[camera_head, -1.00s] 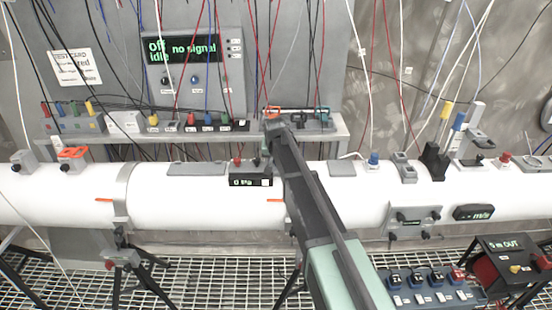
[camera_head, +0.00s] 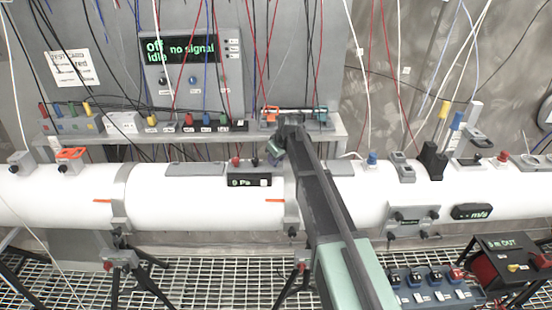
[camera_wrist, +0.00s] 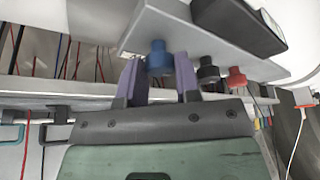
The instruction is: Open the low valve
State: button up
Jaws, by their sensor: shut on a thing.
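A small grey valve block with a black pressure display (camera_head: 249,180) sits on top of the white pipe. It has a red knob (camera_head: 236,161) and a black knob (camera_head: 256,161). In the wrist view, a blue knob (camera_wrist: 158,52) stands in a row with the black knob (camera_wrist: 208,72) and the red knob (camera_wrist: 236,78). My gripper (camera_wrist: 156,66) is shut on the blue knob, with one purple-grey finger on each side. In the head view, my gripper (camera_head: 274,151) hides the blue knob. I cannot read which knob is labelled low.
The white pipe (camera_head: 160,195) runs across the view. A shelf (camera_head: 90,138) with coloured plugs stands behind it, under a screen (camera_head: 190,50) reading off, idle, no signal. Many cables hang down. Another blue knob (camera_head: 373,158) sits on the pipe to the right.

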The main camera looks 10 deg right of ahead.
jog(key=shift+n, duration=0.3)
jog(key=o, duration=0.9)
jog(key=p+v, duration=1)
jog(key=shift+d+r, duration=0.2)
jog(key=shift+r, duration=0.2)
